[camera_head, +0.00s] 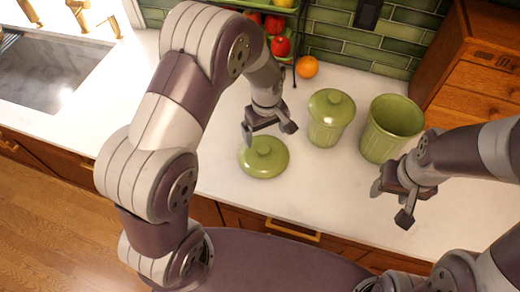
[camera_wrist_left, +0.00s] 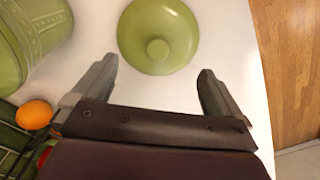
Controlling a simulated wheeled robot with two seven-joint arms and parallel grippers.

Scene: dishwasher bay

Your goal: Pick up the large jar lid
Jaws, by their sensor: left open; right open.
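The large jar lid (camera_head: 264,161) is a round green lid with a knob on top. It lies flat on the white counter, apart from the jars. It also shows in the left wrist view (camera_wrist_left: 158,36), with its knob up. My left gripper (camera_head: 268,134) is open and empty just behind the lid, above the counter; in the wrist view the lid lies beyond its two fingers (camera_wrist_left: 157,88). My right gripper (camera_head: 390,205) is open and empty near the counter's front edge, in front of the open green jar (camera_head: 391,127).
A smaller green jar with its lid on (camera_head: 330,118) stands to the right of my left gripper. An orange (camera_head: 307,67) and a rack with red fruit (camera_head: 280,46) are behind. A sink (camera_head: 50,70) is at left, a wooden cabinet (camera_head: 480,75) at right.

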